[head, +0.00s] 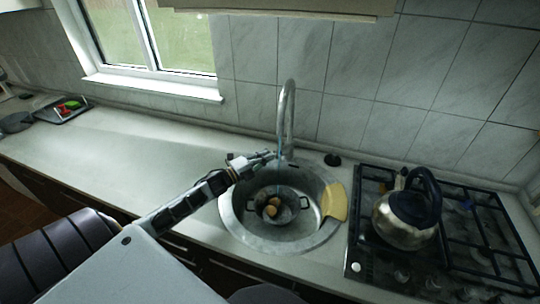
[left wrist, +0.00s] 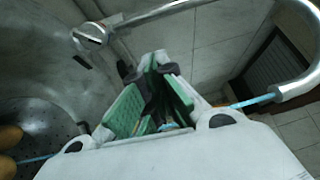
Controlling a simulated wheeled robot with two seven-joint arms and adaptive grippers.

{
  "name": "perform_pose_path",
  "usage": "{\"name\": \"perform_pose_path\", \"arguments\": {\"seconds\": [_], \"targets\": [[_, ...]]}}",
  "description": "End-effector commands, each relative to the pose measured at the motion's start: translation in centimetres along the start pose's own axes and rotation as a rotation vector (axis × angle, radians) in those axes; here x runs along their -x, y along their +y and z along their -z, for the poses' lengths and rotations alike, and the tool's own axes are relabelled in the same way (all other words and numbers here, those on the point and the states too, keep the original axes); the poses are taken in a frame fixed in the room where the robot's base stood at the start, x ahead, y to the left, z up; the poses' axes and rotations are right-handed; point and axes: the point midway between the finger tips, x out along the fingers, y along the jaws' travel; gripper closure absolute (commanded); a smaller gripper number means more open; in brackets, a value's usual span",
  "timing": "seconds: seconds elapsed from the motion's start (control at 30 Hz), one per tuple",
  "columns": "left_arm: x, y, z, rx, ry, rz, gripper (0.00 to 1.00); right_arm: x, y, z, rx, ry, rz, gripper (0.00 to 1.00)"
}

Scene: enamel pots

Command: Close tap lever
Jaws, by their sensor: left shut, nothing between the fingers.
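The metal tap (head: 288,115) rises behind the sink with a tall curved neck. In the left wrist view its spout (left wrist: 298,88) is at the right, and a thin pale blue water stream (left wrist: 255,102) runs from it, passing behind my fingers. The tap's body (left wrist: 92,38) is at the upper left there. I cannot clearly make out the lever; it may be hidden near my gripper. My left gripper (head: 270,156) is shut and empty, close to the tap's lower part at the sink's back edge. It also shows in the left wrist view (left wrist: 157,75). I cannot tell if it touches the tap. My right gripper is out of view.
The round sink (head: 240,230) holds a small pot (head: 291,214) with brownish round items. A yellow board (head: 335,202) lies on its right rim. A kettle (head: 405,225) stands on the gas hob (head: 470,255). The counter (head: 130,150) left of the sink is clear.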

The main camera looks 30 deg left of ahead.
Motion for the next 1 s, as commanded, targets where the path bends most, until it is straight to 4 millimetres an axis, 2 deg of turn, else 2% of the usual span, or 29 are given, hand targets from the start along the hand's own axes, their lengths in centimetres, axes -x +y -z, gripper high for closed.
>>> {"name": "perform_pose_path", "arguments": {"seconds": [0.5, 1.0], "targets": [[3.3, -0.1, 0.0, 0.0, 0.0, -0.001, 1.0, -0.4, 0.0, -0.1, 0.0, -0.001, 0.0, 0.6], [3.7, -0.2, 0.0, -0.001, 0.0, 0.0, 1.0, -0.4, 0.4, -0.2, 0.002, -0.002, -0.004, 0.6]]}}
